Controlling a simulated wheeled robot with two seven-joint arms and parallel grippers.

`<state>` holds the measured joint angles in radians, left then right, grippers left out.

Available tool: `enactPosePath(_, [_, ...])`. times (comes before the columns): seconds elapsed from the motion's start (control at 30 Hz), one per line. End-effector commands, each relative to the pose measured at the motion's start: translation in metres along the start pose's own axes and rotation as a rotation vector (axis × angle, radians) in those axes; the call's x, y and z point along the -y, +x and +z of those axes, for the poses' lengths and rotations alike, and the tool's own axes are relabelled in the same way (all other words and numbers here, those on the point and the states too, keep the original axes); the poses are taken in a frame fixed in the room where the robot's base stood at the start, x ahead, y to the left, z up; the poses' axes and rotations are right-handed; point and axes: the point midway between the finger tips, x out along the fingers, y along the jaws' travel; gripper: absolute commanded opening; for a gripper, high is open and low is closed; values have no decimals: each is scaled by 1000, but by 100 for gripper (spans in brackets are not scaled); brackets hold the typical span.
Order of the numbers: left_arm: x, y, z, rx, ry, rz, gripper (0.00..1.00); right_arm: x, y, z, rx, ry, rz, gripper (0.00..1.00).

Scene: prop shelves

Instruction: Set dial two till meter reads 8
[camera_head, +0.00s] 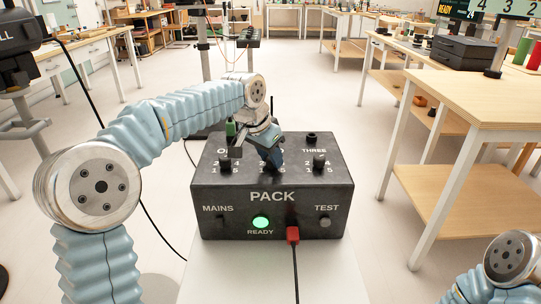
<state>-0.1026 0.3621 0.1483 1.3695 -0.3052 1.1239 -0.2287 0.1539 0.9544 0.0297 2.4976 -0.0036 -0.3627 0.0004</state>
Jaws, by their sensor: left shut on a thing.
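The black PACK box (206,178) stands on a pale stand in front of me. It has dial one (225,164) on the left, dial two in the middle and dial three (319,160) on the right. My left gripper (273,162) reaches down from above and is shut on dial two, which its fingers mostly hide, so its setting cannot be read. A green READY lamp (260,222) is lit on the box front. My right gripper is out of view.
A red plug (293,235) with a black cable sits in the box front. The MAINS (220,222) and TEST (325,221) knobs flank the lamp. A wooden bench (490,95) stands at the right. Open floor lies on both sides of the stand.

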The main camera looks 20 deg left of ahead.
Motion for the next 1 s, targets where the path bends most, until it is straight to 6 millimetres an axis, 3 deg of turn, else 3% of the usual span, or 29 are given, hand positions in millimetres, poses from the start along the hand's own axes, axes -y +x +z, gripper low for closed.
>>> enactPosePath(0.37, [-2, -1, -1, 0, -170, -72, 2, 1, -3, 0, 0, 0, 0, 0])
enactPosePath(1.0, [-5, 0, -3, -2, -706, -295, 2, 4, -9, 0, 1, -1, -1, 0])
